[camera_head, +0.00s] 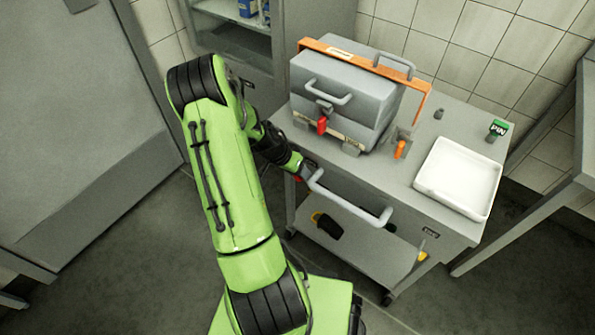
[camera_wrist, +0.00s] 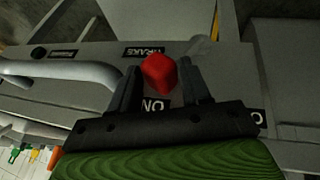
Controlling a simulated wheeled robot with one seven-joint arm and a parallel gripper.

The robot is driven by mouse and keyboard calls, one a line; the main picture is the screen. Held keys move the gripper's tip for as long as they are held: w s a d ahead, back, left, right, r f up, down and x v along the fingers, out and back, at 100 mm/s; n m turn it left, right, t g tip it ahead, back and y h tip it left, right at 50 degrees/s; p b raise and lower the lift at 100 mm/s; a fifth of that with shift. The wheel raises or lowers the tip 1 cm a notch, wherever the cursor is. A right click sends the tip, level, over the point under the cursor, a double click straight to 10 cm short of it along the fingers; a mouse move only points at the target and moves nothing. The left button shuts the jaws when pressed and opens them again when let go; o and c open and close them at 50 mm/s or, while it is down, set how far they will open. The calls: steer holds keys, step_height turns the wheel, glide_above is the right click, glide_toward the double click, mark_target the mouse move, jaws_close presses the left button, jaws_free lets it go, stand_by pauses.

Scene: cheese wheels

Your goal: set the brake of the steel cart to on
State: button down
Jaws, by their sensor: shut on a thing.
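The steel cart (camera_head: 405,187) stands at the right of the head view, with a grey push handle (camera_head: 349,205) along its near side. The brake's red knob (camera_wrist: 159,73) sits between my gripper's two dark fingers (camera_wrist: 159,88) in the wrist view. My gripper is shut on it. The BRAKE label (camera_wrist: 143,52) and the ON label (camera_wrist: 155,104) are on the cart's panel close to the knob. In the head view my gripper (camera_head: 302,172) is at the handle's left end, and the knob is mostly hidden.
A grey box-shaped machine (camera_head: 345,90) with an orange band, a small red lever (camera_head: 322,125) and a white tray (camera_head: 458,177) are on the cart top. A black and yellow object (camera_head: 327,226) lies on the lower shelf. The push handle (camera_wrist: 70,72) runs close beside my fingers.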

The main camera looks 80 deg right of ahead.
steer(key=c, duration=0.7)
jaws_free()
steer(key=shift+s, duration=0.2)
steer(key=shift+w, duration=0.1)
steer(key=p+v, duration=0.4)
steer(key=v, duration=1.2)
steer(key=shift+f, duration=0.1)
